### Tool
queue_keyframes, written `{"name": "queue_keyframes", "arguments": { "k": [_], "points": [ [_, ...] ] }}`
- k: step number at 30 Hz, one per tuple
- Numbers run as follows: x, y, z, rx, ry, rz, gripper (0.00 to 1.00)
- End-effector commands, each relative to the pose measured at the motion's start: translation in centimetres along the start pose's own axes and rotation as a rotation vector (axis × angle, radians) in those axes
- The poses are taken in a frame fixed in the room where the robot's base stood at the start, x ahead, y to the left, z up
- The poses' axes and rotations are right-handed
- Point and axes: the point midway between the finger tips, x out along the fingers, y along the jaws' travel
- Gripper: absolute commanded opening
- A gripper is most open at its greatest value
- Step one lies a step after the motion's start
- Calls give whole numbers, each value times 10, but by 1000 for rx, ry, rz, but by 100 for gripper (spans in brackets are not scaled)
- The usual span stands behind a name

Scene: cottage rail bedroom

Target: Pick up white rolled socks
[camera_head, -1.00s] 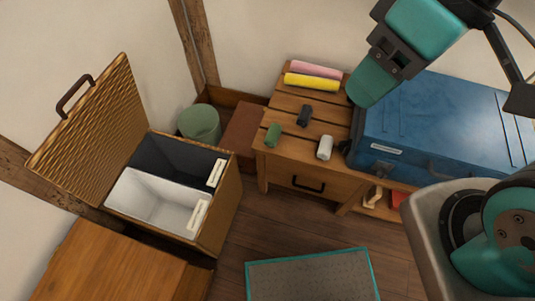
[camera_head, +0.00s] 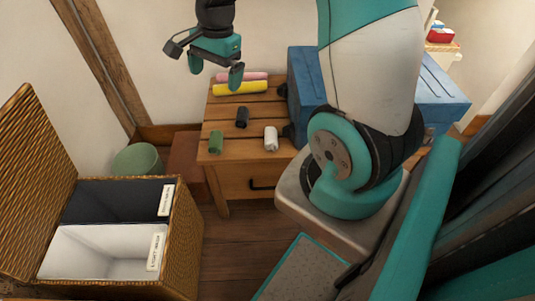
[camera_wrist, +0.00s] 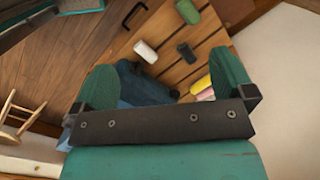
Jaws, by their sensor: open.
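The white rolled socks (camera_head: 271,139) lie on the right front part of the slatted wooden nightstand top (camera_head: 254,115). They also show in the wrist view (camera_wrist: 146,51), ahead of the fingers and between their directions. My gripper (camera_head: 217,78) is open and empty, held above and behind the nightstand, apart from the socks. In the wrist view its two green fingers (camera_wrist: 165,85) are spread wide.
A dark roll (camera_head: 242,117), a green roll (camera_head: 216,142), a yellow roll (camera_head: 240,88) and a pink roll (camera_head: 241,76) share the nightstand. A blue case (camera_head: 304,88) stands right of it. An open wicker hamper (camera_head: 186,238) with dark and white compartments is at left.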

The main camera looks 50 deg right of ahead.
Motion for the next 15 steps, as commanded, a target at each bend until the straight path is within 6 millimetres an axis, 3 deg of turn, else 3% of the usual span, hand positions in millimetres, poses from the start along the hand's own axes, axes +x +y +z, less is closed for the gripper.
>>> {"name": "queue_keyframes", "arguments": {
  "k": [1, 3, 6, 9, 15],
  "points": [
    [48, 8, -44, 232, 26, 21, 100],
    [80, 19, -89, 509, 65, 33, 100],
    [113, 37, -134, 800, 111, 41, 100],
    [130, 50, -159, 968, 139, 42, 100],
    [160, 59, -171, 1042, 150, 47, 100]
  ]
}}
